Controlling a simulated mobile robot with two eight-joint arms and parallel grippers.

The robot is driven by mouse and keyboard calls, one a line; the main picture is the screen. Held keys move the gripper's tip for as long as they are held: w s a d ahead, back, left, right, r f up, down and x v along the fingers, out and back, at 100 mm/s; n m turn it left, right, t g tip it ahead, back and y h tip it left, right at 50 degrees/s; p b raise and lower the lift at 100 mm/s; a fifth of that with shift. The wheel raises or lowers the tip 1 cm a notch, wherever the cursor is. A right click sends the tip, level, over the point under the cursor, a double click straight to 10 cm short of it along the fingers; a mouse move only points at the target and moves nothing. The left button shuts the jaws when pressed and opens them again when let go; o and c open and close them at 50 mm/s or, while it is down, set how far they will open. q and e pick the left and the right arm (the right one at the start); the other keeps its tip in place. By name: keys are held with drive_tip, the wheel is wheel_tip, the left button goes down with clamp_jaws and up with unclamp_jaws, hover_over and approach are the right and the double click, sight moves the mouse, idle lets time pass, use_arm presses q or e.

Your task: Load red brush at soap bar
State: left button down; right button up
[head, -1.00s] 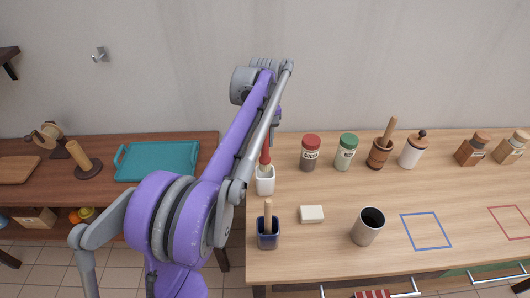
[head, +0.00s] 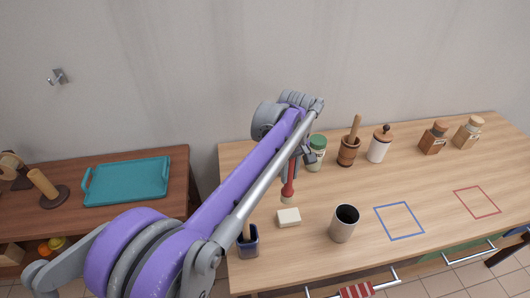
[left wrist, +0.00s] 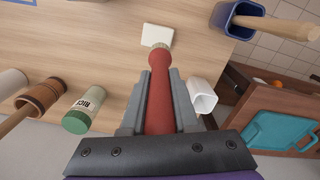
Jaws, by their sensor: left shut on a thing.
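My left gripper (head: 303,156) is shut on the red brush (head: 289,182). The brush hangs roughly upright, bristle end down, just behind the white soap bar (head: 288,218) in the head view. In the left wrist view the red brush (left wrist: 159,88) runs between the fingers, and its pale tip overlaps the near edge of the soap bar (left wrist: 157,36). I cannot tell whether they touch. The white holder (left wrist: 203,97) stands empty beside the brush in the wrist view; my arm hides it in the head view. My right gripper is not in view.
A blue holder (head: 248,241) with a wooden-handled brush stands left of the soap. A grey cup (head: 343,224) stands to its right. A green-lidded jar (head: 316,153) and a mortar (head: 348,152) stand behind. Blue (head: 399,221) and red (head: 477,202) outlined squares are clear.

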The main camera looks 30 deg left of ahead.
sight(291, 197)
use_arm(q)
drive_tip(key=shift+s+d+f, duration=0.2)
drive_tip(key=shift+d+f, duration=0.25)
drive_tip(key=shift+d, duration=0.35)
drive_tip(key=shift+f+b, duration=2.15)
drive_tip(key=shift+f, duration=1.25)
drive_tip(key=shift+r+p, duration=2.35)
drive_tip(key=shift+r, duration=1.1)
